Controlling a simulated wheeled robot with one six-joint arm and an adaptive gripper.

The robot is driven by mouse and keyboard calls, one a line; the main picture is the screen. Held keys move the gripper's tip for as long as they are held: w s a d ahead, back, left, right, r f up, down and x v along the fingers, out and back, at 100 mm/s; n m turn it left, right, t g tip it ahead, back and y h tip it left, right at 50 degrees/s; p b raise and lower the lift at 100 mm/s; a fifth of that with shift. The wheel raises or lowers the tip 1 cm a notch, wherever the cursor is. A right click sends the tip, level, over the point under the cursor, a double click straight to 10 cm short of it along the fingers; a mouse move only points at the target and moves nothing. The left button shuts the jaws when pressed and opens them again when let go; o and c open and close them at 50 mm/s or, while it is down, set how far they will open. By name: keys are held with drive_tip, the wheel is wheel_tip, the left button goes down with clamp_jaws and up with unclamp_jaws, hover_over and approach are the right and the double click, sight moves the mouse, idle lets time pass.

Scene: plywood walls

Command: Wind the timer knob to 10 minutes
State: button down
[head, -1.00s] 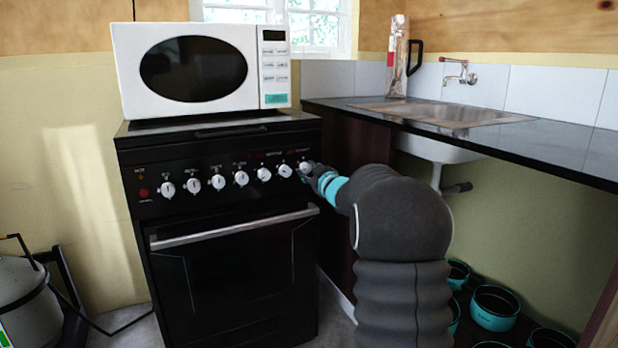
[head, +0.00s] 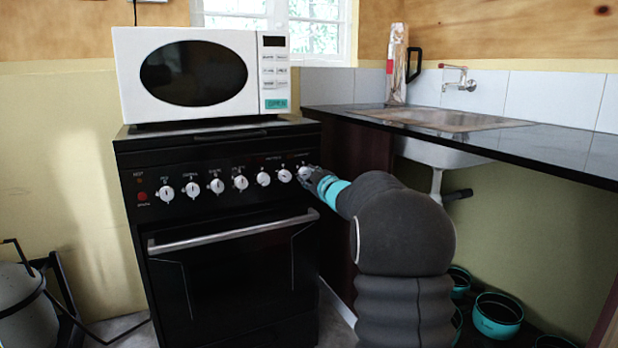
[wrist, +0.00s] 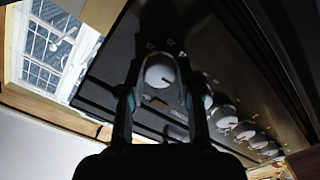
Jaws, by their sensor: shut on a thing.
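The black stove (head: 219,274) has a row of white knobs on its front panel. The rightmost knob (head: 304,172) is at my gripper (head: 317,178), at the panel's right end. In the wrist view this white knob (wrist: 159,72) sits between the two fingers of my gripper (wrist: 160,85), which are shut on it. A dark pointer line shows on its face. The printed markings around it are too small to read, so I cannot tell its exact setting or whether it is the timer.
Other white knobs (head: 240,182) line the panel to the left. A white microwave (head: 250,85) stands on the stove. The oven handle (head: 232,232) sticks out below the panel. The dark counter (head: 575,152) with a sink is to the right, with teal-rimmed pots (head: 497,316) below it.

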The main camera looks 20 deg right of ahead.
drive_tip(key=c, duration=0.8)
unclamp_jaws()
drive_tip(key=shift+a, duration=0.1)
drive_tip(key=shift+s, duration=0.1)
drive_tip(key=s, duration=1.1)
drive_tip(key=shift+s+d, duration=0.2)
drive_tip(key=shift+s, duration=0.2)
